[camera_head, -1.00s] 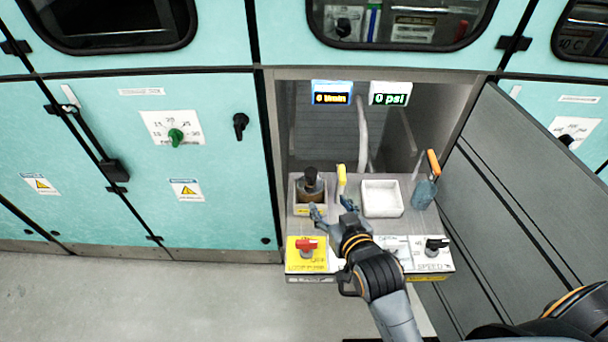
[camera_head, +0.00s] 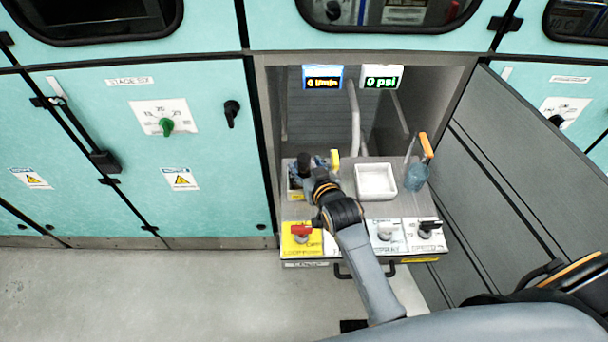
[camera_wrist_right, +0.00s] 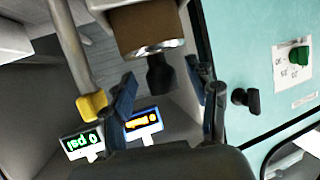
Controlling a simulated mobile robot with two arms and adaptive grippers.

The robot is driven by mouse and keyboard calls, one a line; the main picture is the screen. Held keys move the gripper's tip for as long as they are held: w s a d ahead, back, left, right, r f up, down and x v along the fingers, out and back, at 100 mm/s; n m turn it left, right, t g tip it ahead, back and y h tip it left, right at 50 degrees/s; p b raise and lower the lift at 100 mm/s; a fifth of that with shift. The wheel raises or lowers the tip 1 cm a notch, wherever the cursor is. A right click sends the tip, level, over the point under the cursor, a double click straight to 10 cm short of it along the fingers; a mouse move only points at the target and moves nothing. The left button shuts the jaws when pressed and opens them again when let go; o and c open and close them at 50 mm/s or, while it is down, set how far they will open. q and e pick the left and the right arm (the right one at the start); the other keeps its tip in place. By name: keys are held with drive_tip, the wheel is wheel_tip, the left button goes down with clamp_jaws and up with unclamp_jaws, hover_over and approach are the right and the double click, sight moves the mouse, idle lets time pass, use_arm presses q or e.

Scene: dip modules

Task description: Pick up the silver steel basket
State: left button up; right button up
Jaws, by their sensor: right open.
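My right gripper (camera_head: 309,180) is at the left end of the drawer shelf, over a small container (camera_head: 293,194) that it partly covers. In the right wrist view the gripper (camera_wrist_right: 168,110) is open, with a dark handle (camera_wrist_right: 160,74) between its fingers. The handle joins a brown body with a silver rim (camera_wrist_right: 152,45); I cannot tell if this is the steel basket. A blue-grey, mesh-like vessel with an orange handle (camera_head: 415,177) stands at the shelf's right; it may be the basket. My left gripper is not in view.
A white tray (camera_head: 376,195) sits mid-shelf. A yellow-topped lever (camera_head: 335,159) stands close to my right gripper. A red knob (camera_head: 301,230) and other knobs line the front. A grey open door (camera_head: 500,170) bounds the right side.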

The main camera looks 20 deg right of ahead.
drive_tip(key=shift+x, duration=1.15)
drive_tip(key=shift+r, duration=0.1)
clamp_jaws()
